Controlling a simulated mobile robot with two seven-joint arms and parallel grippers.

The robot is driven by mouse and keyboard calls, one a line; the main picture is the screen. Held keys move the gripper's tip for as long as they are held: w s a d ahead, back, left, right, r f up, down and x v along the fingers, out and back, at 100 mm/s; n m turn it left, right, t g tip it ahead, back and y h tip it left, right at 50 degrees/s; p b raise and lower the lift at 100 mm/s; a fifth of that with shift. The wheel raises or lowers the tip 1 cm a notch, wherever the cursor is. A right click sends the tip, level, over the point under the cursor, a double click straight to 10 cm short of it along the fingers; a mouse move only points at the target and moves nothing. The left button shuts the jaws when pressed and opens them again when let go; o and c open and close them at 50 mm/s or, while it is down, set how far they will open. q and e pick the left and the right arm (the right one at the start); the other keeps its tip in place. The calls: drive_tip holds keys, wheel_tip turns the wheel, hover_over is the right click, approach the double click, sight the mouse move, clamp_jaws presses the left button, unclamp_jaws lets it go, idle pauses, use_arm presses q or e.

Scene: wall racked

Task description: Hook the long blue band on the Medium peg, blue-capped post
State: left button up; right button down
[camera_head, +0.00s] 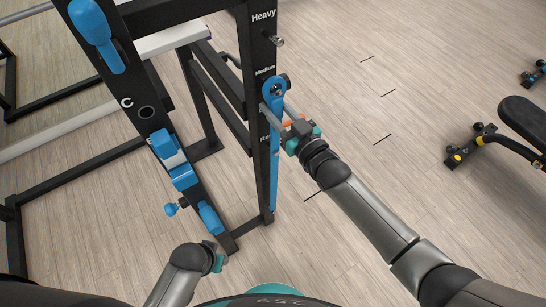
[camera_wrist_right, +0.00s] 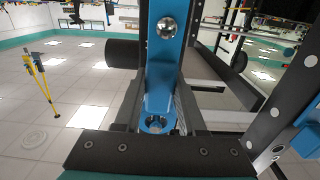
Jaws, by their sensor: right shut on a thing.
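The long blue band (camera_head: 275,160) hangs down along the black post, its top loop (camera_head: 275,88) just below the "Medium" label. My right gripper (camera_head: 274,110) is shut on the band just below the loop. In the right wrist view the band (camera_wrist_right: 162,75) runs up from between my fingers (camera_wrist_right: 155,130), with a shiny round metal end (camera_wrist_right: 167,28) against it. The loop overlaps the Medium peg; whether it encircles the peg is unclear. A dark end (camera_head: 286,78) shows beside it. My left gripper (camera_head: 216,258) is low near the rack's foot, its fingers unclear.
The "Heavy" peg (camera_head: 278,41) projects above, bare. A nearer black upright (camera_head: 146,112) with blue fittings (camera_head: 177,165) stands to the left. A bench (camera_head: 522,122) is at the far right. The wooden floor (camera_head: 380,80) between is open.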

drive_tip(key=shift+f+b, duration=0.4)
idle(0.7)
drive_tip(key=shift+c, duration=2.1)
unclamp_jaws()
drive_tip(key=shift+f, duration=0.1)
drive_tip(key=p+v, duration=0.1)
drive_tip(key=v, duration=1.4)
drive_tip(key=shift+s+d, duration=0.1)
drive_tip(key=shift+s, duration=0.05)
